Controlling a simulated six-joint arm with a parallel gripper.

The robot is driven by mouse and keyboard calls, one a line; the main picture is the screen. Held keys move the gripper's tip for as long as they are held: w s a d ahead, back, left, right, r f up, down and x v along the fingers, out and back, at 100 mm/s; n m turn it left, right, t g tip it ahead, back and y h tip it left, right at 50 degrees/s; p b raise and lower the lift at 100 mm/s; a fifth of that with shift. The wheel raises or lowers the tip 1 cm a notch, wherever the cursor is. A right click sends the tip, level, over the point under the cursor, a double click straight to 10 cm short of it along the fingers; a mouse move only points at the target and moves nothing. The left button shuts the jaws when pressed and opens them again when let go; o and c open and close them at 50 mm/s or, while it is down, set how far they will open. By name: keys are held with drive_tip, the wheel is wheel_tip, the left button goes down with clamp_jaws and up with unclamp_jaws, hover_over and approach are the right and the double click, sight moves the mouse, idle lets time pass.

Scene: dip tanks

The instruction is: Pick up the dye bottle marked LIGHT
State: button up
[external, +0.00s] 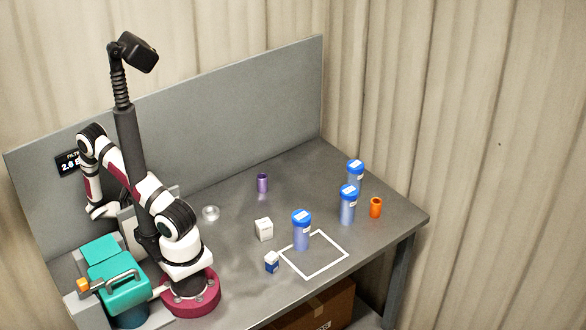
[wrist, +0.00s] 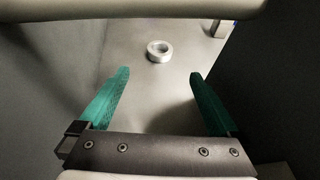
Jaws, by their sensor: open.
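Three blue-capped bottles stand upright on the right part of the table. One bottle (external: 302,232) stands at the edge of a white square outline, one (external: 347,207) is behind it to the right, and one (external: 355,176) is farthest back, partly hidden. Each has a white label on its cap, too small to read, so I cannot tell which is marked LIGHT. My gripper (wrist: 160,92) is open and empty in the wrist view, with teal fingers apart. In the external view my arm is folded at the left, far from the bottles, and the fingers are hard to make out.
A clear ring-shaped thing (external: 211,213) lies near my arm and shows in the wrist view (wrist: 159,51). A white box (external: 264,229), a small blue-and-white box (external: 272,262), a purple cup (external: 262,183) and an orange cup (external: 376,208) stand around the bottles. A grey panel (external: 230,115) closes the back.

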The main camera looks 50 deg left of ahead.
drive_tip(key=shift+o, duration=0.2)
drive_tip(key=w+m, duration=0.1)
drive_tip(key=w, duration=0.2)
drive_tip(key=w+d+r+m+h, duration=0.1)
drive_tip(key=w, duration=0.3)
drive_tip(key=w+r+m, duration=0.1)
drive_tip(key=w, duration=0.2)
drive_tip(key=shift+w+d+r+h, duration=0.2)
drive_tip(key=shift+w+h, duration=0.1)
drive_tip(key=shift+w, duration=0.05)
drive_tip(key=w+d, duration=0.2)
drive_tip(key=w, duration=1.3)
drive_tip(key=n, duration=0.1)
approach(352, 179)
drive_tip(key=shift+g, duration=0.3)
drive_tip(key=x, duration=0.4)
drive_tip(key=a+x, duration=0.1)
drive_tip(key=x, duration=0.4)
drive_tip(key=w+a+r+x, duration=0.1)
drive_tip(key=x, duration=0.4)
drive_tip(key=shift+w, duration=0.3)
clamp_jaws()
